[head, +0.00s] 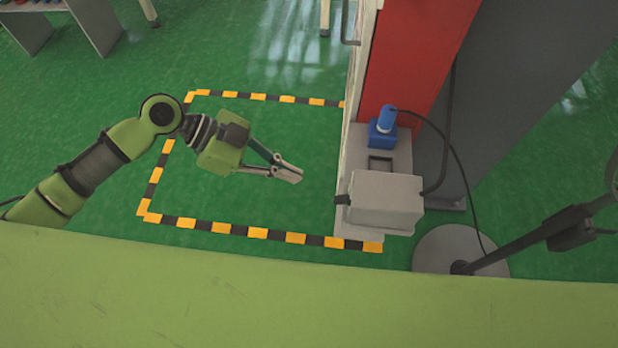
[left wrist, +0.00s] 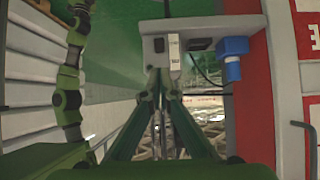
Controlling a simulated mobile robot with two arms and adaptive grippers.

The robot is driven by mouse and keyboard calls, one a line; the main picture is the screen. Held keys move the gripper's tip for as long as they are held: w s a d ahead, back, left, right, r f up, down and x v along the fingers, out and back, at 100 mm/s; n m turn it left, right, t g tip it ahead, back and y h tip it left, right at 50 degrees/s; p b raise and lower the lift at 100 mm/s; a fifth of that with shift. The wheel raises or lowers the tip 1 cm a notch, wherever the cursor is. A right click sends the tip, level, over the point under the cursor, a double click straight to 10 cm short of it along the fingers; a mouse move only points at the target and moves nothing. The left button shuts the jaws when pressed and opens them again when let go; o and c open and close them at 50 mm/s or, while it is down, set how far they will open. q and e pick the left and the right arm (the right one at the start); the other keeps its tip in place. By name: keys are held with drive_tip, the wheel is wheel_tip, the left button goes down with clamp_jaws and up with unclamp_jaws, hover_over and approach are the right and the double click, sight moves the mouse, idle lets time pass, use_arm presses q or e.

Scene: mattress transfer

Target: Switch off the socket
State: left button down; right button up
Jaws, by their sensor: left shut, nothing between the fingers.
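The socket unit is a light panel on the side of a red and grey column. It carries a blue socket (head: 381,136) with a blue plug (head: 386,117) and a grey box (head: 388,203) with a dark knob (head: 342,199) on its left side. In the left wrist view the blue socket (left wrist: 232,46), grey box (left wrist: 175,57) and dark knob (left wrist: 159,45) show near the top. My left gripper (head: 292,174) is shut and empty, left of the knob and apart from it in the head view. Its fingertips (left wrist: 160,78) appear just below the box in the wrist view. My right gripper is not in view.
A black cable (head: 449,145) runs from the plug down the right side. A round-based stand (head: 432,255) with a dark pole is at the right. Yellow and black tape (head: 258,233) marks the open green floor. Table legs (head: 98,25) are at the far left.

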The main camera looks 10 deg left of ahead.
use_arm(q)
drive_tip(key=shift+a+r, duration=0.2)
drive_tip(key=shift+a, duration=0.45)
drive_tip(key=shift+a+r, duration=0.15)
drive_tip(key=shift+a, duration=0.45)
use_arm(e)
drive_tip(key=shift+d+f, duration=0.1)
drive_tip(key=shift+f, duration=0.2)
use_arm(q)
drive_tip(key=shift+f, duration=0.1)
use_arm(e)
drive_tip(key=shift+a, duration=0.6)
